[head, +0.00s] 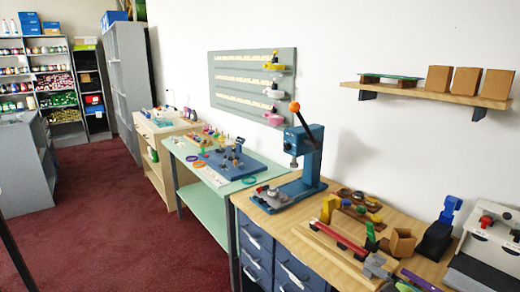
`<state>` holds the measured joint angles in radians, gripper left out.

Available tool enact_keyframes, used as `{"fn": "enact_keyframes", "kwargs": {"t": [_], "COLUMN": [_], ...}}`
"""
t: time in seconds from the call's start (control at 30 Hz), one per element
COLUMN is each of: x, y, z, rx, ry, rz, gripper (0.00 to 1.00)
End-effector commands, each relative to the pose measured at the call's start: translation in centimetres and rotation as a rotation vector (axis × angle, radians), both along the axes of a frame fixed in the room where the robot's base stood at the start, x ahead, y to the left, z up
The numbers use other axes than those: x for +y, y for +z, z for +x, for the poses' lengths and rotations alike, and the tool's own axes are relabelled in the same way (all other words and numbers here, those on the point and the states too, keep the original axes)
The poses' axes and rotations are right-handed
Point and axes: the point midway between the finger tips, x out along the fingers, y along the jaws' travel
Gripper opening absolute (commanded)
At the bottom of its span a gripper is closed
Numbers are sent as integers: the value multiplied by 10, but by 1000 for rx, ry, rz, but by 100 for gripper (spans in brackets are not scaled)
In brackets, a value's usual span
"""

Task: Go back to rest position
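My gripper is not in the head view, so its opening and any hold cannot be seen. The nearest worktop is a wooden bench (262,222) with blue drawers, at the lower right. A blue press (305,165) with an orange-knobbed lever stands at its back left. A wooden jig (335,238) with a red bar lies at the front of the bench, with small coloured parts around it.
A green table (188,178) and a light wooden cabinet (150,165) continue along the wall. A shelf (425,94) with brown boxes hangs at right. Grey cabinets (130,85) and stocked shelving (40,70) stand behind. The red carpet (110,225) is clear at left.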

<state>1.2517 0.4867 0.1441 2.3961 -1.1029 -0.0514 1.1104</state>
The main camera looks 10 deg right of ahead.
Motion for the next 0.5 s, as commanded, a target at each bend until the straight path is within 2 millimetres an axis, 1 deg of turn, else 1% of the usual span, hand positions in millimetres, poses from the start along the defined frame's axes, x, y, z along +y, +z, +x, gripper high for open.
{"fn": "enact_keyframes", "kwargs": {"t": [0.03, 0.07, 0.1, 0.13, 0.17, 0.2, 0.27, 0.3, 0.33, 0.37, 0.4, 0.5], "x": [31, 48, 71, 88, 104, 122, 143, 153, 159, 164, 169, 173], "y": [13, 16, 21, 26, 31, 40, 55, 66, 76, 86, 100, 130], "z": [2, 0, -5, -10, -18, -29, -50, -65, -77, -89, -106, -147], "rx": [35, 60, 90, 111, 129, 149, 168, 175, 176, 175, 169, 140], "ry": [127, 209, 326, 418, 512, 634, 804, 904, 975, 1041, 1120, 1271], "rz": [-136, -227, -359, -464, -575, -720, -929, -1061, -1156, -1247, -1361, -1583], "gripper": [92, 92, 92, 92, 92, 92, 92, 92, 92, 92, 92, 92]}}
